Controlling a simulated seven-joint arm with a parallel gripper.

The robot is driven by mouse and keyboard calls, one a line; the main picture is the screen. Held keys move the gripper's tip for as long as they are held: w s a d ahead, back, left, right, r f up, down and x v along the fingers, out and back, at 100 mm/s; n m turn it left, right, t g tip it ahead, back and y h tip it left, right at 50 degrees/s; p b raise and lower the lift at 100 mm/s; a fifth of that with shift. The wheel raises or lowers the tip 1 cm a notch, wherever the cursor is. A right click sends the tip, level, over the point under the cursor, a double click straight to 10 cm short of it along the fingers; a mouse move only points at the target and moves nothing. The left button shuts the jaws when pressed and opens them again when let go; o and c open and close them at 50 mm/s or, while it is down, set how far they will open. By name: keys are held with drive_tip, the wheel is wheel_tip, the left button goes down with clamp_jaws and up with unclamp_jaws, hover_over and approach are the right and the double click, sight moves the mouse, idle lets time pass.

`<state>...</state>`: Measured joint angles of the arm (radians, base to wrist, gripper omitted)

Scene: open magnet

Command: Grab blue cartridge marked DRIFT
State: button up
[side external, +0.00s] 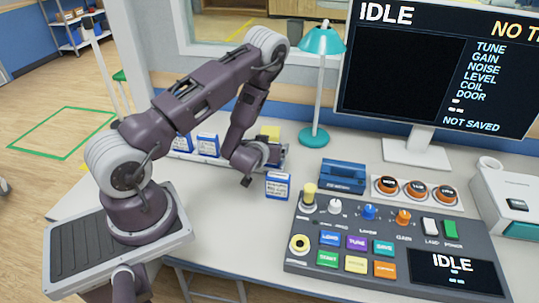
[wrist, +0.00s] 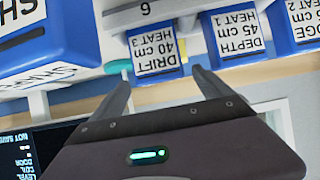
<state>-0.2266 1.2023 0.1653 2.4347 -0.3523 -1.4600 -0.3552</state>
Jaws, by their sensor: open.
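The blue cartridge marked DRIFT (wrist: 155,58) shows upside down in the wrist view, its white label reading DRIFT, 40 cm, HEAT 3. My gripper (wrist: 164,82) is open and empty, its two fingers spread just below that label in the picture. The cartridge lies beyond the fingertips, roughly in line with the gap between them; no contact shows. In the side view my gripper (side external: 247,180) hangs low over the table; its fingers are small there. Blue cartridges with white labels (side external: 208,145) stand behind the arm, their names too small to read.
A DEPTH cartridge (wrist: 238,35) and another (wrist: 293,22) stand beside DRIFT. A larger-looking blue cartridge (wrist: 60,40) is close at left. In the side view, a single cartridge (side external: 278,186) stands near the control panel (side external: 400,245), with a blue box (side external: 343,175) and teal lamp (side external: 314,137) behind.

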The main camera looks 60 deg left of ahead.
drive_tip(key=x, duration=0.5)
drive_tip(key=c, duration=1.5)
drive_tip(key=shift+r, duration=0.1)
